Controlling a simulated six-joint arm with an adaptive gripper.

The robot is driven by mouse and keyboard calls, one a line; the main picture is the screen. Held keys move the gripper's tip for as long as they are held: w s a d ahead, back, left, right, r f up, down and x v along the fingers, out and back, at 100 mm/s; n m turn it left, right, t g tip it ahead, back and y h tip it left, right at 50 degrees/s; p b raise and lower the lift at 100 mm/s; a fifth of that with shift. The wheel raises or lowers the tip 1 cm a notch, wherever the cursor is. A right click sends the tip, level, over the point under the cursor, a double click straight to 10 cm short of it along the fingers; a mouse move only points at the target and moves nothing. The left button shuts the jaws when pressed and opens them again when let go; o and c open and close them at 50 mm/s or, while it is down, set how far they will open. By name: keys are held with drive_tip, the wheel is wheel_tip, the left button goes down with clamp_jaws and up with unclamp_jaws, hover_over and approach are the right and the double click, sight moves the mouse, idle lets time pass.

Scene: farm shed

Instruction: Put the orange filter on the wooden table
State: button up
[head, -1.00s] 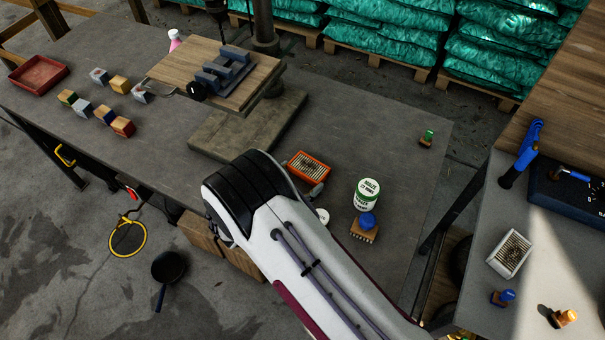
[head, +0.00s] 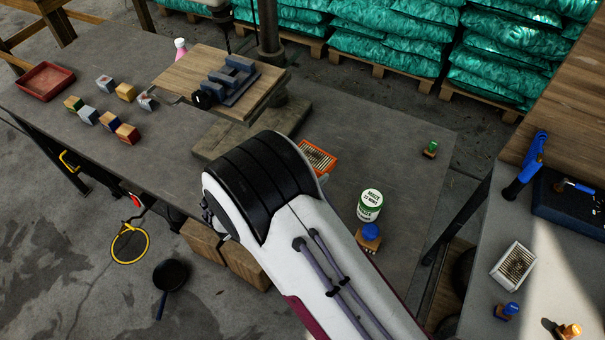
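The orange filter (head: 319,156), an orange frame around pale pleats, shows just past my arm's elbow, in front of the dark workbench. Its lower left is hidden by the arm. A small grey part of my gripper (head: 325,178) shows at the filter's lower edge; the rest is hidden behind the arm. The filter moves with it, so the gripper appears shut on the filter, seemingly above the bench. A wooden table (head: 180,73) of a drill press stands up and left, with a grey vise (head: 232,78) on it. Another wooden top (head: 562,95) is at the right.
A green-and-white can (head: 369,205) and a blue-knobbed brush (head: 370,236) stand right of my arm. Several small blocks and a red tray (head: 45,81) lie at the left. A white-framed filter (head: 513,265) lies on the right bench. The bench right of the filter is mostly clear.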

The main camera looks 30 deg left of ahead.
drive_tip(key=shift+r, duration=0.45)
idle(0.7)
drive_tip(key=w+d+r+m+g+h, duration=0.1)
drive_tip(key=d+m+h, duration=0.1)
drive_tip(key=d, duration=1.2)
drive_tip(key=w+d+r+m+g+h, duration=0.2)
drive_tip(key=d+m+h, duration=0.1)
drive_tip(key=d, duration=1.2)
drive_tip(key=w+d+r+m+g+h, duration=0.1)
drive_tip(key=d+r+m+g+h, duration=0.1)
drive_tip(key=d, duration=1.2)
drive_tip(key=shift+w+d+r+m+h, duration=0.25)
drive_tip(key=shift+d+m+h, duration=0.15)
drive_tip(key=shift+m+h, duration=0.25)
drive_tip(key=shift+d, duration=0.15)
drive_tip(key=d+m+g+h, duration=0.1)
drive_tip(key=d+m+g, duration=0.3)
drive_tip(key=d, duration=0.6)
drive_tip(key=s+d+m+g+h, duration=0.1)
drive_tip(key=d+m+g+h, duration=0.1)
drive_tip(key=d, duration=0.9)
drive_tip(key=shift+s+r+m+g, duration=0.2)
drive_tip(key=shift+r+m+g, duration=0.2)
drive_tip(key=shift+m+g, duration=0.65)
